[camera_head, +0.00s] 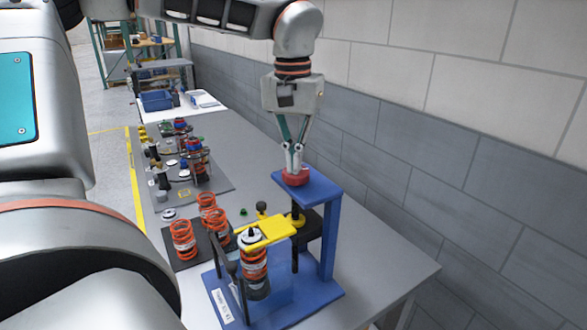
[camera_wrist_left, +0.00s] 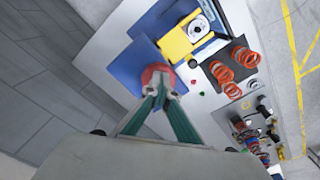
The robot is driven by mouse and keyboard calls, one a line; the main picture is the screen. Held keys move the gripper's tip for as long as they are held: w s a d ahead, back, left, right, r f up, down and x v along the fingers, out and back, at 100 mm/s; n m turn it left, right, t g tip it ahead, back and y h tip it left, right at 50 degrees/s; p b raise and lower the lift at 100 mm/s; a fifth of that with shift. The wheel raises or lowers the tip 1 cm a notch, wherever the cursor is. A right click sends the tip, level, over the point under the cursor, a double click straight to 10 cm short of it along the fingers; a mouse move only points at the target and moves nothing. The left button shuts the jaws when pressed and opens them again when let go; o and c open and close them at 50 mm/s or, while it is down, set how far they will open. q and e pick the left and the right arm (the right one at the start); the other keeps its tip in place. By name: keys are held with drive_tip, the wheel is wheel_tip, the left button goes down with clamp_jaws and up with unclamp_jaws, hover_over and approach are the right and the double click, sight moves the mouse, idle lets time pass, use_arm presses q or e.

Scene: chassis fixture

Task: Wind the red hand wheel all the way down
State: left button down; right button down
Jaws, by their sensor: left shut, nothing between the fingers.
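The red hand wheel (camera_head: 293,178) sits on top of the blue post and arm of the chassis fixture (camera_head: 331,235). My left gripper (camera_head: 293,170) points straight down at the wheel, its fingers shut with nothing between them, tips at the wheel's top. In the left wrist view the wheel (camera_wrist_left: 157,74) is partly hidden behind the fingertips (camera_wrist_left: 160,92). I cannot tell whether the tips touch it. Below the wheel, a dark threaded rod runs down to a yellow plate (camera_head: 266,232), which lies over an orange spring (camera_head: 254,262) on the blue base. My right gripper is not in view.
Several loose orange springs (camera_head: 183,240) stand on a dark mat left of the fixture. More assembled parts (camera_head: 190,155) lie on a mat farther back. A blue bin (camera_head: 157,100) is beyond. A block wall runs along the right; the table's right front is clear.

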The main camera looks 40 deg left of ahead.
use_arm(q)
drive_tip(key=shift+s+f+m, duration=0.15)
drive_tip(key=shift+f, duration=0.35)
drive_tip(key=shift+s+f+m, duration=0.15)
drive_tip(key=shift+f, duration=0.3)
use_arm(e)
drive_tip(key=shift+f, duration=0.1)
use_arm(q)
drive_tip(key=m, duration=0.3)
drive_tip(key=shift+a, duration=0.1)
drive_tip(key=c, duration=1.5)
unclamp_jaws()
drive_tip(key=shift+d, duration=0.25)
drive_tip(key=shift+o, duration=0.4)
drive_tip(key=shift+w+a+f+g, duration=0.15)
drive_tip(key=shift+w, duration=0.35)
drive_tip(key=shift+w+a+f+g, duration=0.1)
drive_tip(key=shift+w+f+g, duration=0.05)
drive_tip(key=shift+w, duration=0.3)
drive_tip(key=shift+r, duration=0.1)
drive_tip(key=shift+s+d+r, duration=0.1)
drive_tip(key=shift+s+r, duration=0.15)
drive_tip(key=shift+s, duration=0.15)
drive_tip(key=shift+w, duration=0.15)
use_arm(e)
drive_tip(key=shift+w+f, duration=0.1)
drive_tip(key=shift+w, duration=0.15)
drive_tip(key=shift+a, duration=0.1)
